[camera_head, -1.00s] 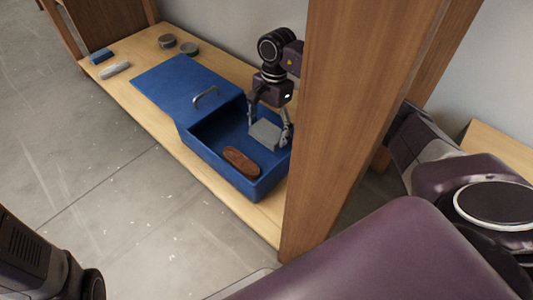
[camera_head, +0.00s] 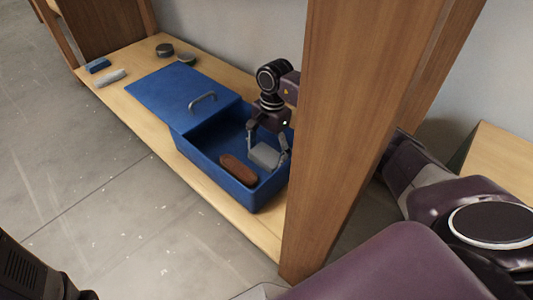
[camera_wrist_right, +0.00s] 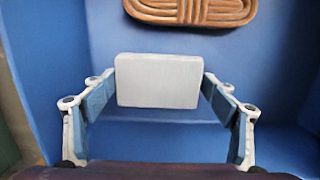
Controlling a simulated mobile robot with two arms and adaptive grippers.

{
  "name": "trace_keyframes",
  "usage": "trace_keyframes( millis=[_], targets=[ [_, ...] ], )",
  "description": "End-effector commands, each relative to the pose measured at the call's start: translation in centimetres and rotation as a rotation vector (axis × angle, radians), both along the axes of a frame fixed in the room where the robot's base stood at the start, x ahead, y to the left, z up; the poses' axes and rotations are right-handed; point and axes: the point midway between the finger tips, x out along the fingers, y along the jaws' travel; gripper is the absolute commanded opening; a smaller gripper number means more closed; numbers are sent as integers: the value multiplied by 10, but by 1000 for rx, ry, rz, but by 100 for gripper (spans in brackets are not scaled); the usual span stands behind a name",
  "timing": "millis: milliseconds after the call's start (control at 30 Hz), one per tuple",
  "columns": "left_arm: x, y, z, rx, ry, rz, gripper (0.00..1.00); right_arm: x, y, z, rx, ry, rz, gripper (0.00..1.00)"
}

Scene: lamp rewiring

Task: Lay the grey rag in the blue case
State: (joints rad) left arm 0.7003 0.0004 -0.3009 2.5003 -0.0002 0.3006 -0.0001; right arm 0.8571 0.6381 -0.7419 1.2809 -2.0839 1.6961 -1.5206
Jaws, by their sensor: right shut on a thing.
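The blue case (camera_head: 222,178) stands open on the low wooden shelf, its lid (camera_head: 170,98) laid back to the left. My right gripper (camera_head: 268,148) reaches down into the right part of the case. It is shut on the grey rag (camera_head: 264,156), a folded, block-like pad. In the right wrist view the rag (camera_wrist_right: 158,82) sits between the two fingertips (camera_wrist_right: 158,90), above the blue floor. I cannot tell whether it touches the floor. My left gripper is not visible; only a dark part of my body shows at lower left.
A brown coiled bundle (camera_head: 238,169) lies in the case beside the rag; it also shows in the wrist view (camera_wrist_right: 190,10). A wooden post (camera_head: 335,140) stands close right of the case. A blue block (camera_head: 98,66), a grey piece (camera_head: 110,77) and two round tins (camera_head: 165,50) lie farther left.

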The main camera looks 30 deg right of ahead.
Motion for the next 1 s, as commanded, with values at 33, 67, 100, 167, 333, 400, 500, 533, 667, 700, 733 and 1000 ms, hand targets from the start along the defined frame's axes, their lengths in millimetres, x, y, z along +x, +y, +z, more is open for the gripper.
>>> trace_keyframes(
  millis=[33, 67, 100, 167, 333, 400, 500, 533, 667, 700, 733, 1000],
  targets=[
    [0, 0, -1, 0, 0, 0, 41, 0, 0, -2, -1, 0, -1, 80],
    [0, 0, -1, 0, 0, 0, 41, 0, 0, -1, 0, 0, -1, 83],
    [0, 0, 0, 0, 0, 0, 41, 0, 0, -1, 0, 0, -1, 88],
    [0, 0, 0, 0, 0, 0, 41, 0, 0, -1, 0, 0, -1, 94],
    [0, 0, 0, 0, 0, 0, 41, 0, 0, -1, 0, 0, -1, 96],
    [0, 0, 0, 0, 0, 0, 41, 0, 0, -1, 0, 0, -1, 96],
    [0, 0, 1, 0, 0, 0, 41, 0, 0, 1, 0, 0, -1, 96],
    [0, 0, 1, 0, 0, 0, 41, 0, 0, 3, 0, 0, -1, 96],
    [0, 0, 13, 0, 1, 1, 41, 1, -2, 17, -2, -1, -1, 96],
    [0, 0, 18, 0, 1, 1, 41, 1, -3, 23, -2, -1, -1, 96],
    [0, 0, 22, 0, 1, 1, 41, 1, -3, 29, -2, -1, -2, 96],
    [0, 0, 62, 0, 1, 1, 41, 3, -9, 81, -2, -1, -2, 96]
  ],
)
